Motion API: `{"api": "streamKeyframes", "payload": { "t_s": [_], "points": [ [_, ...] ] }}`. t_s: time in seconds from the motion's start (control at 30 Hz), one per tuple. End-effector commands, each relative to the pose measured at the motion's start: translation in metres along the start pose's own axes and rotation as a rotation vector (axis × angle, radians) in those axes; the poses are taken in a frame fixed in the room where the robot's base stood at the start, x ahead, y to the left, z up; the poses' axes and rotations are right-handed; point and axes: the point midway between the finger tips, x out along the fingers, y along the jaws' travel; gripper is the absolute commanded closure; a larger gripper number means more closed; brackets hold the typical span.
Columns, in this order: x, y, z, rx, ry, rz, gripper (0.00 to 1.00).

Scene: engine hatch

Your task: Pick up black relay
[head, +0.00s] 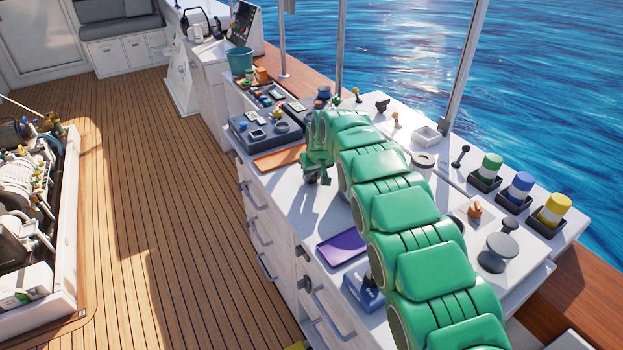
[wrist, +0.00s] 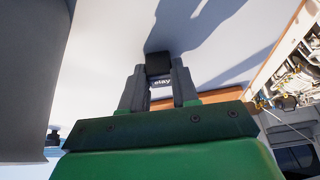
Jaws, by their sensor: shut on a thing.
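The black relay (wrist: 158,66) is a small dark block with white lettering, of which "elay" can be read in the wrist view. My gripper (wrist: 160,80) has its two grey fingers on either side of the relay and is shut on it. In the head view my green arm reaches over the white counter, and my gripper (head: 313,178) hangs above it near the front edge. The relay cannot be made out clearly in the head view. In the wrist view the relay shows against the pale counter surface, with a shadow beyond it.
On the counter (head: 268,196) are an orange mat (head: 280,158), a purple mat (head: 341,247), a blue box (head: 362,291) and a dark tray of parts (head: 266,131). Green, blue and yellow cylinders (head: 520,188) stand at the right. An open engine hatch (head: 35,210) is at the left.

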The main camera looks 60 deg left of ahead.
Motion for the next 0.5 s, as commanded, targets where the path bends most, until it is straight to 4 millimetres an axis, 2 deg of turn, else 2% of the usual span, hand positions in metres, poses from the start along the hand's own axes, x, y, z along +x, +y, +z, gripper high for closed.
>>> {"api": "streamKeyframes", "payload": {
  "t_s": [0.03, 0.1, 0.37, 0.5],
  "points": [
    [0.0000, 0.0001, 0.0000, 0.000, 0.000, 0.000, 0.93],
    [-0.0001, 0.0001, 0.0000, 0.000, 0.000, 0.000, 1.00],
    [-0.0012, 0.0003, -0.0005, 0.000, 0.000, 0.000, 1.00],
    [-0.0082, 0.0010, -0.0036, 0.000, 0.001, 0.001, 1.00]
  ]
}}
